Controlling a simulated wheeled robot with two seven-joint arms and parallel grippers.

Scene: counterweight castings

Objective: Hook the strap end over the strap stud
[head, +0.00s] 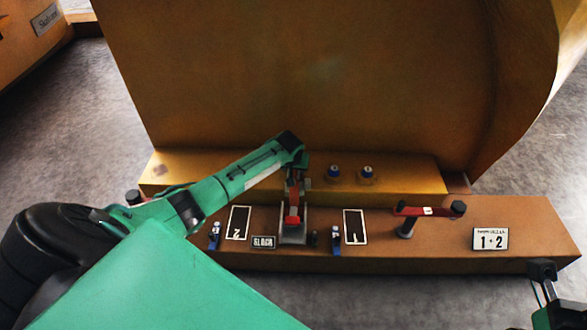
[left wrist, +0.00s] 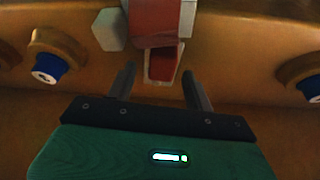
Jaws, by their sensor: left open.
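My left gripper (head: 297,160) is over the upright red strap (head: 293,190) at the middle of the ledge. In the left wrist view its two fingers (left wrist: 157,76) are apart. The red strap end (left wrist: 162,64) shows just beyond and between the fingertips, not clamped. A pale faceted piece (left wrist: 108,29) sits left of the strap; I cannot tell whether it is the strap stud. The strap's lower part stands in a grey bracket (head: 293,238). My right gripper (head: 542,270) shows only partly at the lower right edge; its jaws are unclear.
Two blue-topped knobs (head: 334,172) stand on the ochre step. A red lever (head: 425,211) on a post is at right. Blue clamps (head: 336,240), a SLACK label (head: 263,242) and a "1-2" plate (head: 490,239) line the brown ledge (head: 540,228). A large casting (head: 300,70) rises behind.

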